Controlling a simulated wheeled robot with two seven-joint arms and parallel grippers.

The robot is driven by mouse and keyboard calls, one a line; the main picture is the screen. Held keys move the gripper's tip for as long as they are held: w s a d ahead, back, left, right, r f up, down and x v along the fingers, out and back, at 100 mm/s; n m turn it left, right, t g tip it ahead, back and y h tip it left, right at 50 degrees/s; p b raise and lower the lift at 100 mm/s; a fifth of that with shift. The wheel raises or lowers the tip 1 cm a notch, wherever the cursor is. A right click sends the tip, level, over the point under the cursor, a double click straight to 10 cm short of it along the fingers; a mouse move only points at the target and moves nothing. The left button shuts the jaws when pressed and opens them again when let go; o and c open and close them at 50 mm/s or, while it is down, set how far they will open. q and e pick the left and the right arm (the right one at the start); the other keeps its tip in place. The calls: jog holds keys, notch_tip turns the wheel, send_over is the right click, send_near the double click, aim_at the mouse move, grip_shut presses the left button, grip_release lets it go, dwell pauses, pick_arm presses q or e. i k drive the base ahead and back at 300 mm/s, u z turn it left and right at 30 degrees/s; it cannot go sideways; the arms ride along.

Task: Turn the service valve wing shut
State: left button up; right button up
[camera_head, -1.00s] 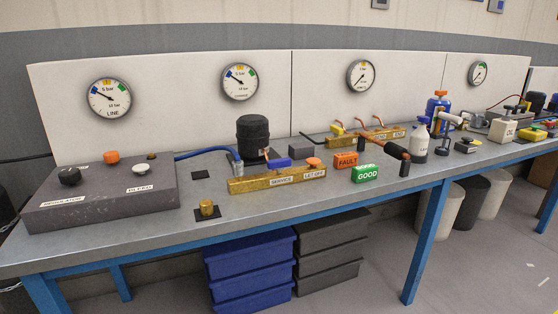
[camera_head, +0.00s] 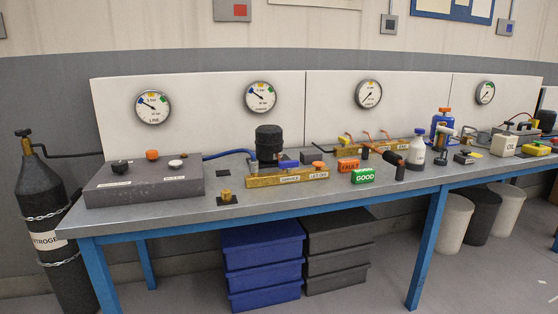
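The brass valve block (camera_head: 262,182) labelled SERVICE and LET OFF lies along the front half of the bench. A blue wing (camera_head: 289,164) sits on top of it near the SERVICE label; its exact angle is hard to tell at this size. An orange knob (camera_head: 318,164) is above the LET OFF label. The black compressor (camera_head: 269,144) stands just behind the block. Neither of my grippers shows in the head view.
A grey block (camera_head: 140,184) with three knobs is on the left of the bench (camera_head: 160,218). The FAULT block (camera_head: 348,165), GOOD block (camera_head: 363,176) and a black-handled tool (camera_head: 400,172) lie right of the brass block. A nitrogen cylinder (camera_head: 55,215) stands left of the bench.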

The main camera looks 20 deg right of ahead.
aim_at(288, 165)
jog(key=u, duration=0.35)
jog(key=i, duration=0.9)
jog(key=z, duration=0.05)
